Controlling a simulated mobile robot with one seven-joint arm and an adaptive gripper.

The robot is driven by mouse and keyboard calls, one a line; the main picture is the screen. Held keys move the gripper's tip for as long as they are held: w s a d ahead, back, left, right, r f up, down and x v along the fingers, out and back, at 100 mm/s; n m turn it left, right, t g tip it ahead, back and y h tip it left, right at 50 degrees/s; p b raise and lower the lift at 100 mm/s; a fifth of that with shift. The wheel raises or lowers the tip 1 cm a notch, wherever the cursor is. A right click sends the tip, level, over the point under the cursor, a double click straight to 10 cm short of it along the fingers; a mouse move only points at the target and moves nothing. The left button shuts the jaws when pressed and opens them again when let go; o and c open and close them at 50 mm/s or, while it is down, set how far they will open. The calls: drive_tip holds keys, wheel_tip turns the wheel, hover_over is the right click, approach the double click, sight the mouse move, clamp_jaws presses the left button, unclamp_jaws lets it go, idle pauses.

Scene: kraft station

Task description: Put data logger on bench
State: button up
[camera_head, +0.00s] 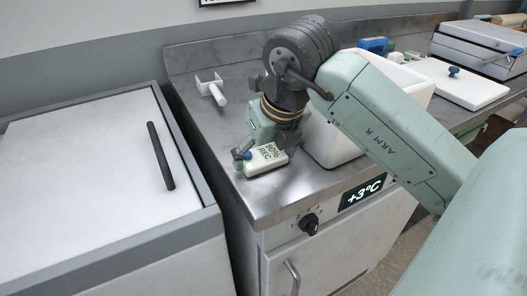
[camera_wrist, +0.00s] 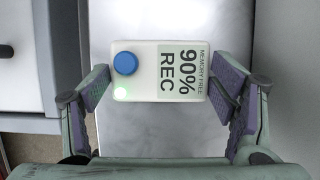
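The data logger (camera_head: 266,158) is a small cream box with a blue button, a green light and a label reading "90% REC". It is at the front left of the metal bench (camera_head: 312,190), low over or on its top; the head view does not settle whether it touches. My gripper (camera_head: 258,150) points down around it. In the wrist view the data logger (camera_wrist: 158,72) sits between the two purple pads of my gripper (camera_wrist: 160,92), which appear to meet its two short sides. Part of its far side is hidden in the head view.
A white T-handled thing (camera_head: 212,88) lies behind on the bench. A white bin (camera_head: 337,135) stands close right of my gripper. A white board (camera_head: 460,82) and grey case (camera_head: 480,45) are farther right. A grey chest (camera_head: 90,150) stands left, across a gap.

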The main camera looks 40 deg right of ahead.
drive_tip(key=o, duration=0.4)
drive_tip(key=shift+c, duration=0.2)
drive_tip(key=shift+r, duration=0.15)
drive_tip(key=shift+r+p, duration=0.2)
drive_tip(key=shift+p, duration=0.15)
drive_tip(key=b+v, duration=0.2)
drive_tip(key=v, duration=0.9)
drive_tip(key=shift+s+r, duration=0.3)
drive_tip(key=shift+a, duration=0.1)
idle(0.9)
